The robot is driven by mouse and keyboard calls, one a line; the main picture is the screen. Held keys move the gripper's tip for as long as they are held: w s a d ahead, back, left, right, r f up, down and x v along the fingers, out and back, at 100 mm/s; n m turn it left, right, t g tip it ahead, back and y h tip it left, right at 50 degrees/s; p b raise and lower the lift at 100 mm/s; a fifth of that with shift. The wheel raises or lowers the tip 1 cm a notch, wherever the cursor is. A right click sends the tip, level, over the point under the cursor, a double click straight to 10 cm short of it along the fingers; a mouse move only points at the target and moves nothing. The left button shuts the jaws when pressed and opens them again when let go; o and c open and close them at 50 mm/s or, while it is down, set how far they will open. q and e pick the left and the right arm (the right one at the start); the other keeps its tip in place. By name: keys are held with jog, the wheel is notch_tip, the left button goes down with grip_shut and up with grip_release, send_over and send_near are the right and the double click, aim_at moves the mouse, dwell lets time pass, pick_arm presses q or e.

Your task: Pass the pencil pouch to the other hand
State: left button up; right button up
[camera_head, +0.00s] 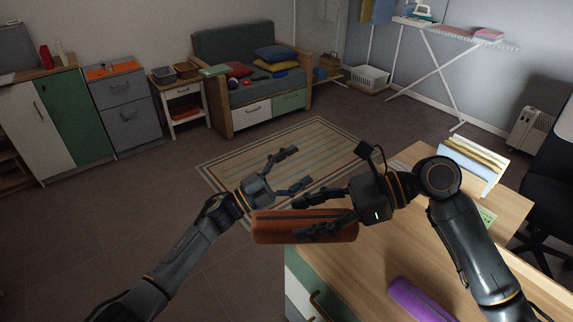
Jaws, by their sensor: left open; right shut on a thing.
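The pencil pouch (275,228) is a long, rounded, orange-brown case with a dark stripe along its top. My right gripper (309,217) is shut on it from the right, with one finger along its top and one across its front. The pouch is held level, in the air beside the desk's left edge. My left gripper (302,168) is open and empty. Its spread fingers point right, just above and behind the pouch. I cannot tell whether its lower finger touches my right gripper.
The wooden desk (375,257) lies below my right arm. A purple case (420,300) lies near its front, and a file holder (470,165) stands at its back right. A striped rug (235,170) and open floor lie beyond and to the left.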

aim_at(286, 218)
pick_arm(q)
jog(key=s+d+r+m+g+y, duration=0.1)
jog(key=s+d+r+m+g, duration=0.3)
jog(key=s+r+m+g, duration=0.45)
jog(key=s+d+r+m+g+y, duration=0.1)
jog(key=s+d+r+m+g, duration=0.3)
jog(key=r+m+g, duration=0.55)
jog(key=s+a+m+t+y, duration=0.1)
jog(key=s+m+y, duration=0.1)
jog(key=s+y, duration=0.1)
jog(key=s+a+f+m+t+y, duration=0.1)
jog(key=s+a+m+t+y, duration=0.1)
jog(key=y, duration=0.3)
jog(key=s+a+f+m+t+y, duration=0.1)
jog(key=s+m+y, duration=0.3)
jog(key=y, duration=0.1)
jog(key=shift+a+f+t, duration=0.25)
jog(key=shift+a+t, duration=0.1)
jog(key=shift+t, duration=0.05)
jog(key=w+a+t+y, duration=0.1)
jog(key=a+t+y, duration=0.2)
jog(key=a+y, duration=0.15)
jog(key=f, duration=0.7)
jog(key=a+f, duration=0.1)
jog(key=f, duration=0.2)
jog(key=shift+w+f, duration=0.15)
jog(key=shift+f, duration=0.25)
